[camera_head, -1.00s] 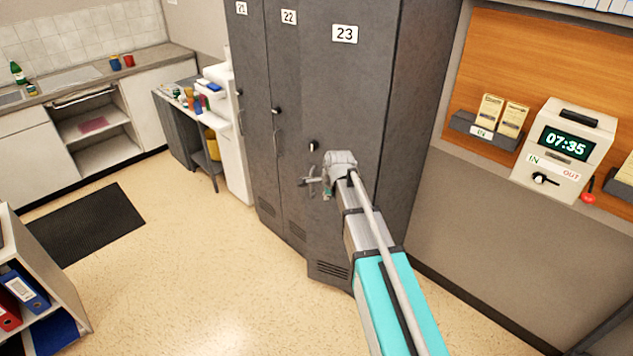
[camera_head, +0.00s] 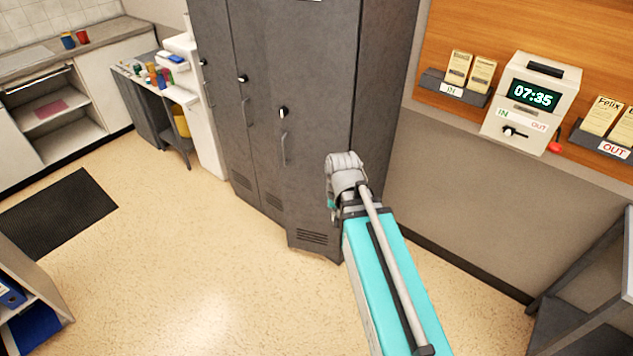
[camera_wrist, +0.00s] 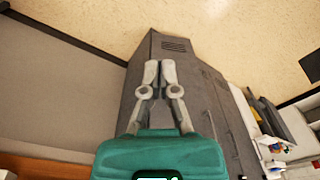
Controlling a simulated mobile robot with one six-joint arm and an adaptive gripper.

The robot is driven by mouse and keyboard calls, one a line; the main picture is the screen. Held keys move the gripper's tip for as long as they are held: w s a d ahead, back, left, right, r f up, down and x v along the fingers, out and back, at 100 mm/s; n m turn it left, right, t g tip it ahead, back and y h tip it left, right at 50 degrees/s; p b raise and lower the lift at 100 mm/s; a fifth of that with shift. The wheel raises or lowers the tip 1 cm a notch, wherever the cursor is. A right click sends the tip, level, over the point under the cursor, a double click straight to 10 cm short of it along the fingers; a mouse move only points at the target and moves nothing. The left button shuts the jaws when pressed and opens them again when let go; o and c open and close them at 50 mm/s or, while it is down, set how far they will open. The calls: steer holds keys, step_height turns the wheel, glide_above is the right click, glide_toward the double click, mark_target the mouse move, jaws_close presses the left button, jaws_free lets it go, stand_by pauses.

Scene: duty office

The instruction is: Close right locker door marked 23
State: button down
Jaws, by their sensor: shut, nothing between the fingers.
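Two more grey locker doors (camera_head: 255,60) stand to the left, both looking closed. A wall ledge at right holds a time clock (camera_head: 530,100) and card racks (camera_head: 453,88). A dark stand (camera_head: 585,290) is at lower right. The floor (camera_head: 190,270) in front is clear.

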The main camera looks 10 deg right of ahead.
steer(key=s+n, duration=0.1)
steer(key=s+d+n, duration=0.1)
steer(key=s, duration=0.1)
steer(key=shift+s+f+g, duration=0.15)
steer(key=shift+g, duration=0.15)
stand_by(0.4)
